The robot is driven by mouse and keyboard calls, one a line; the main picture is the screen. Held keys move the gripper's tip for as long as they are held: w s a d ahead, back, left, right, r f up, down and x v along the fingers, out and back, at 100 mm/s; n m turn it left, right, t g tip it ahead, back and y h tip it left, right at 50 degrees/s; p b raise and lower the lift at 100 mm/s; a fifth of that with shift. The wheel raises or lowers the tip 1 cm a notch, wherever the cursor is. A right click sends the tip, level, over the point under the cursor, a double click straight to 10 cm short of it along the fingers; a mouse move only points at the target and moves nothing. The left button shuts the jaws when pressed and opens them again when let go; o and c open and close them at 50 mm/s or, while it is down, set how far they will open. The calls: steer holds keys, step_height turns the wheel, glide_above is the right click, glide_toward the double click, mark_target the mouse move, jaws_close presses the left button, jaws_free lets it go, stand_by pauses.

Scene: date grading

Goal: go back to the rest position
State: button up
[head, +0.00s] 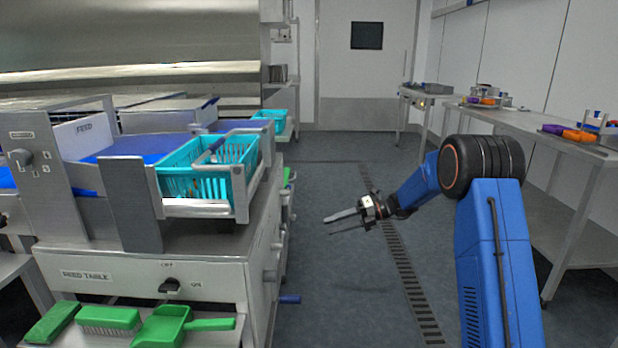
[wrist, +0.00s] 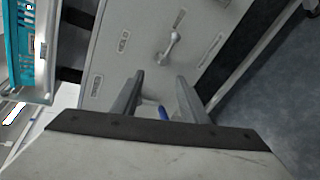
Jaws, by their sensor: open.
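My gripper (head: 343,222) is in the head view, at the end of my blue arm, over the open floor to the right of the feed table. Its jaws point left toward the table's side. In the wrist view my gripper (wrist: 160,95) shows two fingers apart with nothing held between them. Beyond the fingers is the grey side panel of the feed table (wrist: 130,35) with a silver handle (wrist: 170,48). A blue handle (wrist: 164,113) shows between the fingers, and I cannot tell its distance from them.
The feed table (head: 140,285) fills the left, with a turquoise basket (head: 205,182) on top and a blue handle (head: 289,298) jutting from its side. Green cleaning tools (head: 165,326) lie at its front. A steel bench (head: 530,130) lines the right wall. The grey floor (head: 335,270) between is clear.

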steer(key=s+d+r+n+h, duration=0.2)
steer(key=s+r+n, duration=0.25)
steer(key=s, duration=0.45)
steer(key=s+d+r+n+h, duration=0.25)
steer(key=s+n, duration=0.35)
steer(key=s, duration=0.4)
steer(key=s+d+r+n+h, duration=0.1)
steer(key=s+r+n+h, duration=0.25)
steer(key=s+n, duration=0.4)
steer(key=s+d+n+t+h, duration=0.1)
steer(key=s+d+n, duration=0.3)
steer(key=s, duration=0.5)
steer(key=s+d+f+n+t+h, duration=0.1)
steer(key=s+d+n+t+h, duration=0.1)
steer(key=s, duration=0.7)
steer(key=s+d+f+n+t+h, duration=0.1)
steer(key=s+d+n+t+h, duration=0.1)
steer(key=s+d+n, duration=0.4)
steer(key=s+n+h, duration=0.1)
steer(key=s+n, duration=0.1)
steer(key=s, duration=0.1)
steer(key=shift+s+d+f, duration=0.15)
steer(key=shift+d+f, duration=0.1)
steer(key=shift+d, duration=0.05)
